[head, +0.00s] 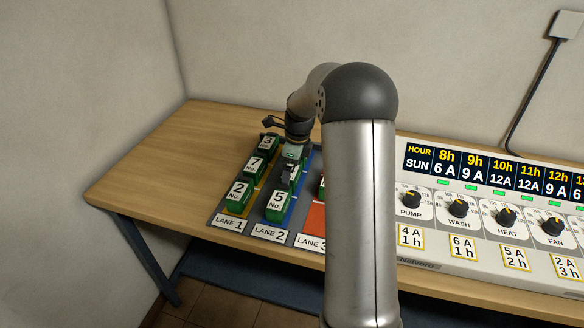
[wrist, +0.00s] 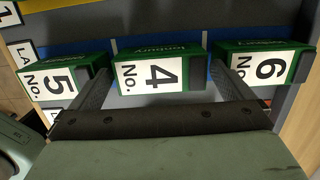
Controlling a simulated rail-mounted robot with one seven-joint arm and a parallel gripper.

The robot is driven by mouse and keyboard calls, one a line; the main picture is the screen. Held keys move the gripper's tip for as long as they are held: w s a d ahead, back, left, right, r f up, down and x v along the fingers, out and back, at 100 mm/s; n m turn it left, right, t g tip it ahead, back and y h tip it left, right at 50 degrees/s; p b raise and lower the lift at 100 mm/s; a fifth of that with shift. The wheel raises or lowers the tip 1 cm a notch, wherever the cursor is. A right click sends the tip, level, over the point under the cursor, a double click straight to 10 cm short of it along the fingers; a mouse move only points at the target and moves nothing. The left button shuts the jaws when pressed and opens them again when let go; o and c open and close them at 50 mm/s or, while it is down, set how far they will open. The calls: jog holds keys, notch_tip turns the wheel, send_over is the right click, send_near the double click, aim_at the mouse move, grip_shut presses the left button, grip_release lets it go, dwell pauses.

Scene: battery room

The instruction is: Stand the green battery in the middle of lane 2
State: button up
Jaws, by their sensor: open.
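A green battery labelled No. 4 (wrist: 160,73) is between the two fingers of my gripper (wrist: 162,70) in the wrist view, one finger on each side. The gripper is open. It also shows over the middle of lane 2 in the head view (head: 289,170), where it hides most of that battery. Lane 2 is the blue lane (head: 264,229). Battery No. 5 (head: 278,205) stands at its front end, and No. 6 (wrist: 267,67) is on the other side of No. 4. Whether No. 4's base rests on the lane is hidden.
The yellow lane 1 holds green batteries No. 2 (head: 237,196), No. 7 (head: 254,167) and No. 3 (head: 267,145). Lane 3 (head: 313,220) has bare orange floor at its front; my arm hides much of it. A console with knobs (head: 490,230) stands right. The table's left (head: 150,180) is clear.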

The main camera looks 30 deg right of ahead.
aim_at(296, 171)
notch_tip(296, 171, up, 11)
jog(key=s+a+r+n, duration=0.2)
jog(key=s+a+n, duration=0.4)
jog(key=s+n, duration=0.15)
jog(key=s+a+f+n, duration=0.2)
jog(key=s+a+n, duration=0.1)
jog(key=s+n, duration=0.3)
jog(key=s+a+f+n, duration=0.2)
jog(key=s+a+n, duration=0.2)
jog(key=s+n, duration=0.3)
jog(key=s+a+f+n+h, duration=0.1)
jog(key=s+a+n, duration=0.3)
jog(key=s, duration=0.7)
jog(key=shift+s+a+f+n+g+b, duration=0.3)
jog(key=shift+f+n, duration=0.6)
jog(key=shift+n, duration=0.35)
